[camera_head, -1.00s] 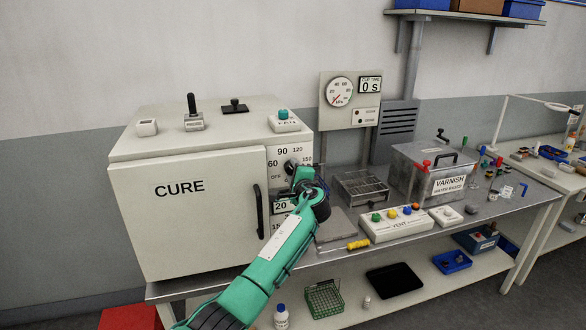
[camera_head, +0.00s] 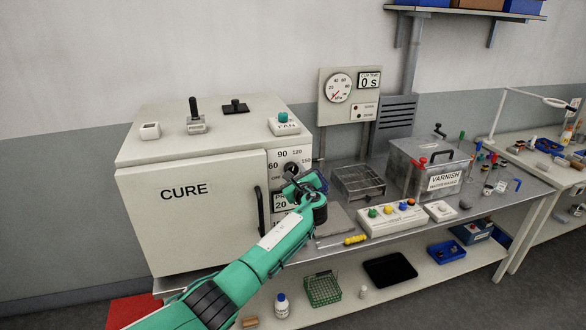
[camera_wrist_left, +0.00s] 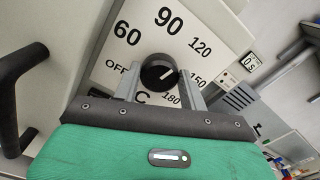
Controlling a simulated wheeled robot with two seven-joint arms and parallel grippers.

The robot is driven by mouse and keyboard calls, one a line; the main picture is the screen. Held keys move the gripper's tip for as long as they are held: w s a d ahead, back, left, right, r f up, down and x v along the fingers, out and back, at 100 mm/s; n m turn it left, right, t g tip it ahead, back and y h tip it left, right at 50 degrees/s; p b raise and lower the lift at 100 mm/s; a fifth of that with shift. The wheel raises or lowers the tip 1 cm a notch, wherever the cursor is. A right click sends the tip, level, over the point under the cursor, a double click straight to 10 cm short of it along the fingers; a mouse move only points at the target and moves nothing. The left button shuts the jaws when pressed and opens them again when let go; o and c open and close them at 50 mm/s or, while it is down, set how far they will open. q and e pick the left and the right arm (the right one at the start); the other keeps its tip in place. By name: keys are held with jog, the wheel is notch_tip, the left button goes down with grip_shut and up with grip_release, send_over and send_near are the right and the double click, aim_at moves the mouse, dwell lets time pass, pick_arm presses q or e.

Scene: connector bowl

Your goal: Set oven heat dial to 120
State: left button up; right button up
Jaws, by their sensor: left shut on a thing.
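The heat dial (camera_wrist_left: 158,72) is a round black knob with a white pointer mark, on the white panel of the CURE oven (camera_head: 190,215). In the left wrist view the numbers OFF, 60, 90, 120, 150 and 180 run around it. The pointer mark faces right, seemingly between 120 and 150. In the head view the dial (camera_head: 291,168) is partly covered by my left gripper (camera_head: 296,181). In the left wrist view my left gripper (camera_wrist_left: 160,84) has its grey fingers on either side of the knob, shut on it. My right gripper is not in view.
The oven's black door handle (camera_head: 260,212) is just left of my left arm. A white panel with coloured buttons (camera_head: 395,217), a wire rack (camera_head: 358,185) and a varnish tank (camera_head: 425,172) stand on the bench to the right. A yellow-handled tool (camera_head: 355,240) lies near the front edge.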

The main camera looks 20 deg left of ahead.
pick_arm(q)
jog(key=shift+f+m+p, duration=0.15)
jog(key=shift+m+p, duration=0.5)
jog(key=shift+m, duration=0.35)
jog(key=shift+d, duration=0.1)
jog(key=o, duration=1)
jog(key=shift+c, duration=0.2)
jog(key=shift+s, duration=0.1)
jog(key=b+v, duration=0.4)
jog(key=v, duration=0.9)
jog(key=shift+s+d, duration=0.25)
jog(key=shift+d, duration=0.05)
